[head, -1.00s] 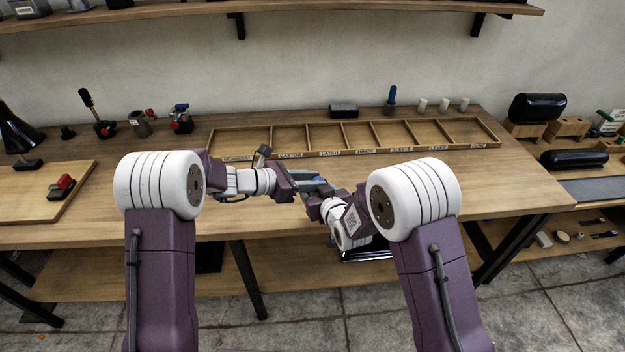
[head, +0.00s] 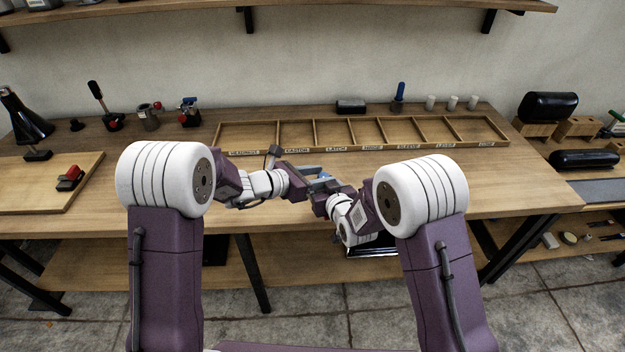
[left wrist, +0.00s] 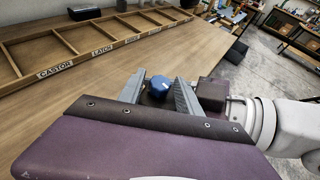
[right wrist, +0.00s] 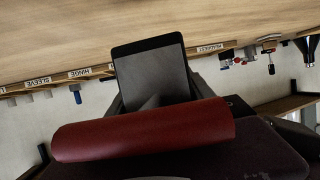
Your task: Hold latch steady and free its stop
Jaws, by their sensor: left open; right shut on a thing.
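The latch shows in the right wrist view as a dark grey plate (right wrist: 152,75) with a dark red, rounded bar (right wrist: 145,130) crossing close to the camera. My right gripper (right wrist: 158,100) is shut on it, though the contact is mostly hidden. A blue knob (left wrist: 158,85), apparently the stop, shows in the left wrist view. My left gripper (left wrist: 157,77) is open, with one grey finger on each side of the knob. In the head view a small blue patch (head: 322,175) shows where both grippers meet above the table's front part; the latch itself is mostly hidden there.
A wooden divided tray (head: 365,149) with labelled compartments lies behind the grippers. A board with a red-handled clamp (head: 70,178) is at left. A dark tray (head: 372,250) shows below the table's front edge. The tabletop around the grippers is largely bare.

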